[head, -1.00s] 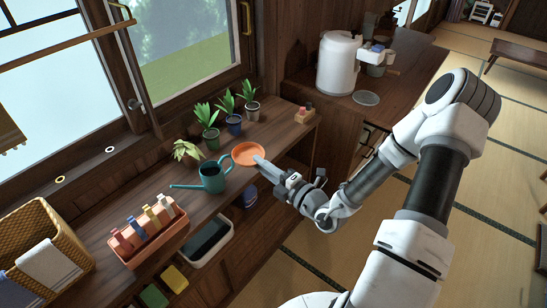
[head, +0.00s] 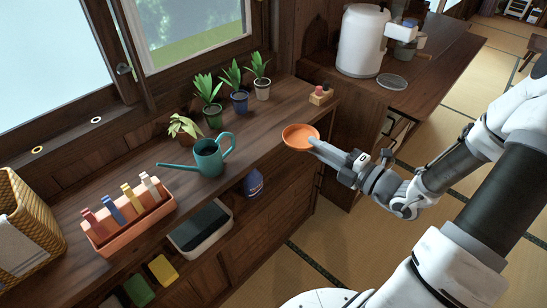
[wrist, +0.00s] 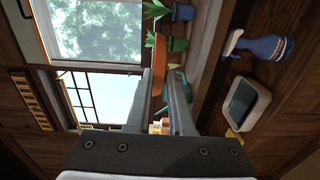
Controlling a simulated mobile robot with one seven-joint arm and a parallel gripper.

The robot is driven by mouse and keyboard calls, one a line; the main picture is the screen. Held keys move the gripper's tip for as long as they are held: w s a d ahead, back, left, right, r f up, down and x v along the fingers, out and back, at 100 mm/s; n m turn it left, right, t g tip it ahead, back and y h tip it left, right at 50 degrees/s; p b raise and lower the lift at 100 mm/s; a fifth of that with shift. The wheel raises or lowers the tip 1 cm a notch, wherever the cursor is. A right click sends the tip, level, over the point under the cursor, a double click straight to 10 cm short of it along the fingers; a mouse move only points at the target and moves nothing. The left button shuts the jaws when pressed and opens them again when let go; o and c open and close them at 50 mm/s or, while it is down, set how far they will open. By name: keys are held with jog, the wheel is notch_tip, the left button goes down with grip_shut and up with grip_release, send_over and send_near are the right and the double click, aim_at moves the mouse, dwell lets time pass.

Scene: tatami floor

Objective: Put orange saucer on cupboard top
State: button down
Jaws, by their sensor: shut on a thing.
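My gripper (head: 313,146) is shut on the orange saucer (head: 300,136), holding it by its near rim. The saucer looks about level in the head view, at the front edge of the wooden cupboard top (head: 250,133). I cannot tell whether it touches the wood or hangs above it. In the wrist view the saucer (wrist: 158,82) shows as a thin orange strip between my two fingers (wrist: 165,92). The cupboard top carries plants, a watering can and other items; its far right end is mostly bare.
A teal watering can (head: 208,158) stands left of the saucer, with potted plants (head: 240,100) behind. A small wooden block with red-topped pieces (head: 321,95) sits to the right. Shelves below hold a blue bottle (head: 253,183) and a white tray (head: 202,228). A counter (head: 425,75) adjoins.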

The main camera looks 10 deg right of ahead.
jog(key=w+a+f+b, duration=0.5)
jog(key=w+a+f, duration=0.1)
jog(key=w+f, duration=0.3)
jog(key=shift+w+f+b, duration=0.15)
jog(key=shift+f+b, duration=0.25)
jog(key=shift+f, duration=0.45)
jog(key=shift+a+f, duration=0.1)
jog(key=shift+f, duration=0.05)
jog(key=c, duration=0.8)
grip_release()
